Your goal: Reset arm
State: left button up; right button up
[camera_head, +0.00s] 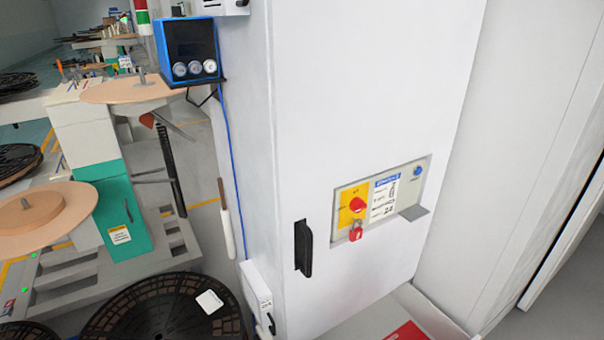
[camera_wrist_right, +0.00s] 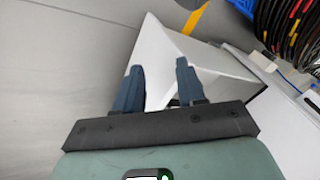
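No gripper shows in the head view. My right gripper (camera_wrist_right: 158,72) is in the right wrist view, its two blue-grey fingers apart with nothing between them. A white box-like surface lies beyond the fingertips. In the head view a tall white cabinet (camera_head: 370,90) fills the middle. Its control panel (camera_head: 379,208) has a red switch (camera_head: 357,204) on a yellow plate, a red padlock (camera_head: 356,232) below it, a label and a blue button (camera_head: 418,171). A black handle (camera_head: 303,247) is on the cabinet's lower left. My left gripper is not in view.
A blue gauge box (camera_head: 189,48) hangs at the cabinet's left. Rewind stations with tan discs (camera_head: 40,220) stand further left. A large black reel (camera_head: 165,312) lies at the lower left. Coiled cables (camera_wrist_right: 290,30) show at the upper right of the wrist view.

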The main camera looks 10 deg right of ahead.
pick_arm(q)
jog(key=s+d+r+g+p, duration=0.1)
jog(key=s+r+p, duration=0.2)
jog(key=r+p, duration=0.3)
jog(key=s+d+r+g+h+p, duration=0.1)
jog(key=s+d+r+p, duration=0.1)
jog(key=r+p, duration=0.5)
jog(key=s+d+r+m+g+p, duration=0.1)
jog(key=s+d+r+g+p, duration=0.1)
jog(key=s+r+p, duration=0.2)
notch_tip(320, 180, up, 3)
jog(key=p, duration=0.3)
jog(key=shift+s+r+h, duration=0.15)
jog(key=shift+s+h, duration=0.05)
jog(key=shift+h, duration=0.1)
pick_arm(e)
jog(key=s+a+r+n+g+y, duration=0.1)
jog(key=s+a+r, duration=0.3)
jog(key=r, duration=0.7)
jog(key=s+a+r+n+g+y, duration=0.1)
jog(key=s+a+r+g, duration=0.3)
jog(key=s+r, duration=0.3)
notch_tip(320, 180, up, 5)
jog(key=shift+s+f, duration=0.15)
jog(key=shift+s, duration=0.05)
